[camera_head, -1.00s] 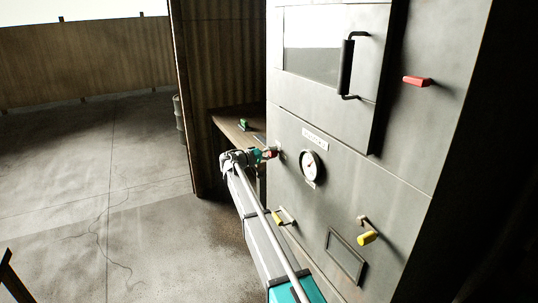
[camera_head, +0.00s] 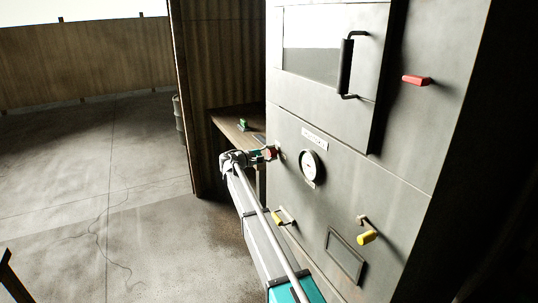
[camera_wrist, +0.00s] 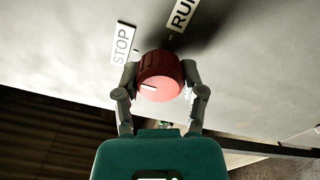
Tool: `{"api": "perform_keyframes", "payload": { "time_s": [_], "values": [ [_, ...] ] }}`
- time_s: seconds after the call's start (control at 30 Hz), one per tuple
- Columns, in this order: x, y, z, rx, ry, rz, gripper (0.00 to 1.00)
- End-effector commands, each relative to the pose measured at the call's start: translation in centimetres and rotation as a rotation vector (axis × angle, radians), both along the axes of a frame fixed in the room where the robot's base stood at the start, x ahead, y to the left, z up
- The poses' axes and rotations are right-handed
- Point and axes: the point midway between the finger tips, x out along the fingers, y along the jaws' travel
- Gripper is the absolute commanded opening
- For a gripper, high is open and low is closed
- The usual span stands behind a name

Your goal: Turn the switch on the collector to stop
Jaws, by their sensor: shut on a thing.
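The switch is a round red knob (camera_wrist: 160,80) on the pale grey collector panel (camera_wrist: 70,65). A short white mark on its face points to the left in the wrist view. The STOP label (camera_wrist: 122,43) is above and left of the knob, and the RUN label (camera_wrist: 183,13) is above and right. My gripper (camera_wrist: 161,72) is shut on the knob, one finger on each side. In the head view my gripper (camera_head: 268,154) reaches the panel's left edge, where a little red of the knob shows; the rest is hidden.
A black door handle (camera_head: 347,68) juts out above. A bench (camera_head: 228,125) stands behind my gripper. The floor at left is open.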

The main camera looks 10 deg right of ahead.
Motion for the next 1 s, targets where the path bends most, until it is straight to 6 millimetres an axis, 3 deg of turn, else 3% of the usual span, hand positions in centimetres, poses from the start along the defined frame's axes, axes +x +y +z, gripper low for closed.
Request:
{"api": "perform_keyframes", "payload": {
  "time_s": [0.53,0.57,0.7,0.73,1.0],
  "values": [
    [-0.39,-0.38,-0.22,-0.003,0.036,-0.011,0.05],
    [-0.39,-0.38,-0.22,-0.003,0.036,-0.011,0.57],
    [-0.33,-0.28,-0.19,-0.005,0.034,-0.008,0.83],
    [-0.31,-0.24,-0.17,-0.005,0.034,-0.008,0.87],
    [-0.16,-0.04,-0.10,-0.008,0.033,-0.004,0.87]
  ]
}}
